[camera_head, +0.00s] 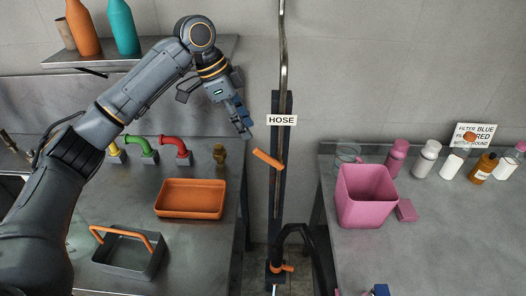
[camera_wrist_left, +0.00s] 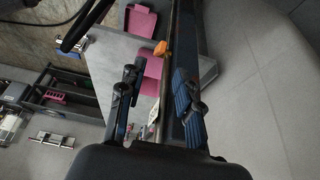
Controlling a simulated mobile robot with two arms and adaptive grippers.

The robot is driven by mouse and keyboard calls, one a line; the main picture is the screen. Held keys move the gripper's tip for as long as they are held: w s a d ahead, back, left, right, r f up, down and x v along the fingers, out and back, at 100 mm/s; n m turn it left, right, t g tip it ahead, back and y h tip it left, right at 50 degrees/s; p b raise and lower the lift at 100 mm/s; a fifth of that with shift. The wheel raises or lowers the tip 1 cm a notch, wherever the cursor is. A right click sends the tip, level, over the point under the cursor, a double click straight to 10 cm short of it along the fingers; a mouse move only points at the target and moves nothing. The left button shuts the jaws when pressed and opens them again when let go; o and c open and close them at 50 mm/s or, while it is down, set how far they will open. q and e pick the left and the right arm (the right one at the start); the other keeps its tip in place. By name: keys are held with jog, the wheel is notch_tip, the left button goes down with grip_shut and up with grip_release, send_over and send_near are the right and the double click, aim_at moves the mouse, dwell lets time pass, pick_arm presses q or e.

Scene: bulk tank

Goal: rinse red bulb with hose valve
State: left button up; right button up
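The hose valve's orange lever (camera_head: 267,158) sticks out, tilted, from the dark upright post under the HOSE sign (camera_head: 282,120). My left gripper (camera_head: 243,124) is up and left of the lever, apart from it. In the left wrist view its two fingers (camera_wrist_left: 156,88) are spread with nothing held, and the orange lever (camera_wrist_left: 162,48) shows beyond them. A dark and blue piece (camera_head: 379,290) at the bottom edge may be my right gripper, mostly cut off.
Left counter: orange tray (camera_head: 190,199), grey basket (camera_head: 128,256) with orange handle, and coloured taps (camera_head: 175,151). Right counter: pink bin (camera_head: 366,195), pink block (camera_head: 405,210) and several bottles (camera_head: 427,158). A black hose (camera_head: 300,237) curves at the post's foot, between the counters.

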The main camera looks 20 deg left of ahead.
aim_at(260, 150)
pick_arm(q)
jog(key=p+x, duration=0.1)
jog(key=x, duration=0.5)
jog(key=shift+w+d, duration=0.1)
jog(key=x, duration=0.3)
jog(key=shift+w+d+f+p, duration=0.1)
jog(key=shift+f+p, duration=0.3)
jog(key=shift+d+f, duration=0.1)
jog(key=shift+f, duration=0.35)
jog(key=shift+w+d+f, duration=0.1)
jog(key=shift+f, duration=0.05)
jog(key=shift+c, duration=1.1)
grip_shut()
pick_arm(e)
jog(key=shift+s+a+r, duration=0.25)
jog(key=shift+s+r, duration=0.7)
jog(key=shift+r, duration=0.05)
